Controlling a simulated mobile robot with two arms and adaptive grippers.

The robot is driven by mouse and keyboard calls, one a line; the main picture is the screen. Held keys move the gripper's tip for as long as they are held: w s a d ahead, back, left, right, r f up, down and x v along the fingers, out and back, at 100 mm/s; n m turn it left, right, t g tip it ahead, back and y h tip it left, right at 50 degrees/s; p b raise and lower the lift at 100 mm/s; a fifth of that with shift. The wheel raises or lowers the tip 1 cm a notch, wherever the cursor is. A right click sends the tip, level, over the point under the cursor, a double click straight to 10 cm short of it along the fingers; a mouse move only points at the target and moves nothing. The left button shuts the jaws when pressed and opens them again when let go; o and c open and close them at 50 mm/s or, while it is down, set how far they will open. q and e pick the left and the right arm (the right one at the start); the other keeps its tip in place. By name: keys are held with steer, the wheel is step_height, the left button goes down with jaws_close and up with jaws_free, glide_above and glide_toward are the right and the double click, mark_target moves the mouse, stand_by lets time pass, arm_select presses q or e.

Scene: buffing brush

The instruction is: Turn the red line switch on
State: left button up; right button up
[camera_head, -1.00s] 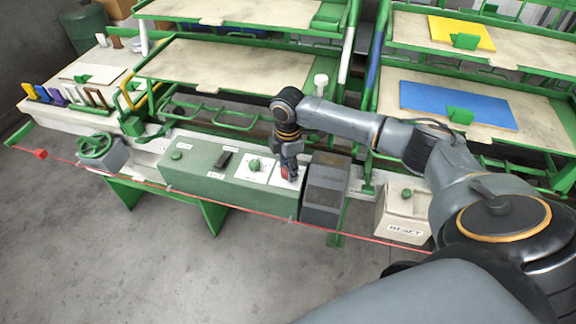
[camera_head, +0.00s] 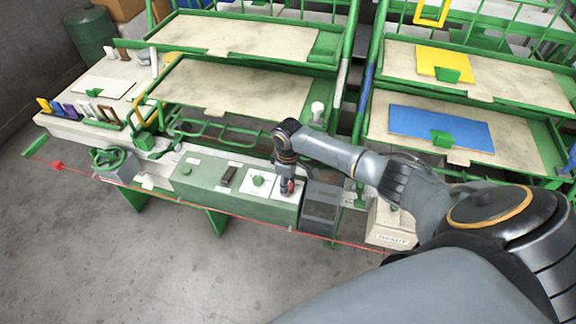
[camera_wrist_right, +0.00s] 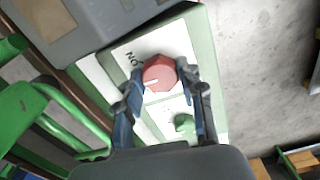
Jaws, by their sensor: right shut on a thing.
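The red line switch (camera_wrist_right: 160,74) is a round red knob with a white pointer mark, on a white plate of the green control box (camera_head: 205,182). In the right wrist view it sits between my right gripper's fingertips (camera_wrist_right: 160,84), and the word ON shows on the plate beside it. The pointer mark points to the left in that view, not at the word. My right gripper (camera_head: 287,187) is shut on the knob from above; in the head view it hides most of the knob. My left gripper is not in view.
A green knob (camera_head: 258,180) and a dark rocker switch (camera_head: 228,176) sit left of the red knob. A dark grey box (camera_head: 320,205) stands close on its right. A red cord (camera_head: 200,204) runs along the front. Shelves stand behind.

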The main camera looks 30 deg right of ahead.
steer(key=m+p, duration=0.3)
steer(key=m, duration=0.1)
steer(key=shift+a+r, duration=0.1)
steer(key=shift+r, duration=0.05)
steer(key=shift+m+p, duration=0.95)
steer(key=shift+m, duration=1.05)
steer(key=o, duration=1.2)
steer(key=shift+c, duration=0.2)
steer(key=shift+w, duration=0.1)
step_height(320, 180, up, 12)
steer(key=shift+f, duration=0.2)
